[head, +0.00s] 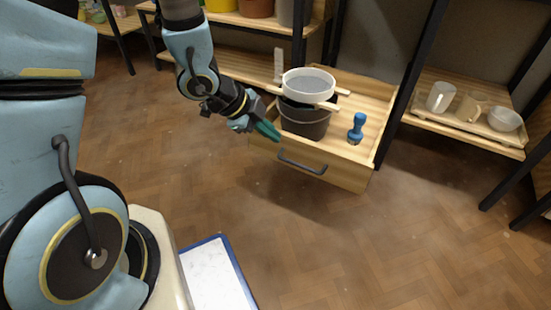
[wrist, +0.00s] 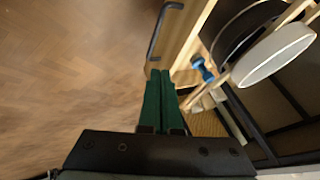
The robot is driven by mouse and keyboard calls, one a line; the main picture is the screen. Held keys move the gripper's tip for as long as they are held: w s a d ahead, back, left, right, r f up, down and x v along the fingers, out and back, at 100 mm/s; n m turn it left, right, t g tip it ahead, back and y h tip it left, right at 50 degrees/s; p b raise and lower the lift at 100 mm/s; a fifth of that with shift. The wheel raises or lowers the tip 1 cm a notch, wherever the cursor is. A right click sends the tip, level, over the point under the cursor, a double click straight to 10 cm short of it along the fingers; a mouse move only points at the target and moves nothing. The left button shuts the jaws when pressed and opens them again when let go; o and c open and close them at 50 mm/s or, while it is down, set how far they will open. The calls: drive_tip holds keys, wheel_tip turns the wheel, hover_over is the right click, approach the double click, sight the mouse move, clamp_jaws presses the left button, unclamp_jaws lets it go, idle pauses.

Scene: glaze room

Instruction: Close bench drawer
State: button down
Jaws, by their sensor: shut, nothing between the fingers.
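The bench drawer (head: 345,176) is pulled out, its light wooden front facing me with a dark bar handle (head: 302,163). The handle also shows in the wrist view (wrist: 158,32), above the fingertips. My gripper (head: 268,131) is shut and empty, its green fingers at the left part of the drawer's front. In the wrist view the fingertips (wrist: 159,72) appear at or very near the front's upper edge; I cannot tell whether they touch. The drawer holds a dark bucket (head: 304,120) with a white sieve (head: 308,85) across its top, and a blue-handled tool (head: 356,128).
At the right, a low shelf (head: 455,133) bears a tray with a white mug (head: 440,97), a beige mug (head: 470,107) and a bowl (head: 504,119). Dark shelf posts stand either side of the drawer. A blue-edged white board (head: 213,277) lies low in front. The parquet floor before the drawer is clear.

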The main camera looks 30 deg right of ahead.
drive_tip(key=b, duration=0.5)
approach(309, 152)
drive_tip(key=x, duration=0.4)
drive_tip(key=shift+s+a+f, duration=0.25)
drive_tip(key=shift+s+f, duration=0.05)
drive_tip(key=shift+w+d, duration=0.2)
drive_tip(key=shift+d, duration=0.2)
